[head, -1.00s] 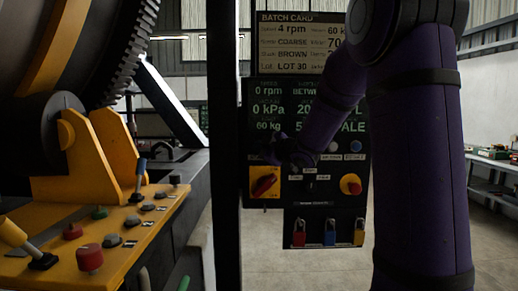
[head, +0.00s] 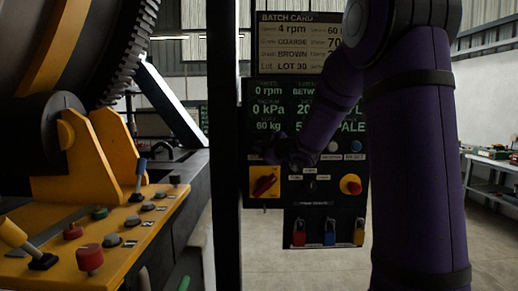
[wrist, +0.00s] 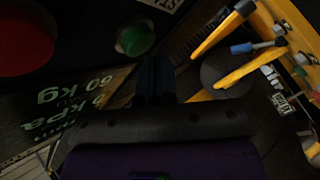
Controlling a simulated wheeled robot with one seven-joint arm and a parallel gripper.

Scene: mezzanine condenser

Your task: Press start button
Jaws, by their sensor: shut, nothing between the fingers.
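The dark control panel (head: 308,165) stands ahead in the head view, below a batch card. In the wrist view a round green button (wrist: 136,38) sits on the panel beside a partly cut-off label that seems to begin "STA". My gripper (wrist: 155,68) is shut and empty, its fingertips just short of the green button in the picture. I cannot tell whether they touch it. A large red button (wrist: 25,40) is to its left. In the head view my dark gripper (head: 270,150) is at the panel's left side and hides the green button.
The panel also carries a red rotary switch on yellow (head: 264,182), a red knob on yellow (head: 350,184), white (head: 333,146) and blue (head: 356,146) buttons, and hanging padlocks (head: 329,233). A yellow console (head: 110,235) with levers and a drum stand left. A dark post (head: 225,150) stands between.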

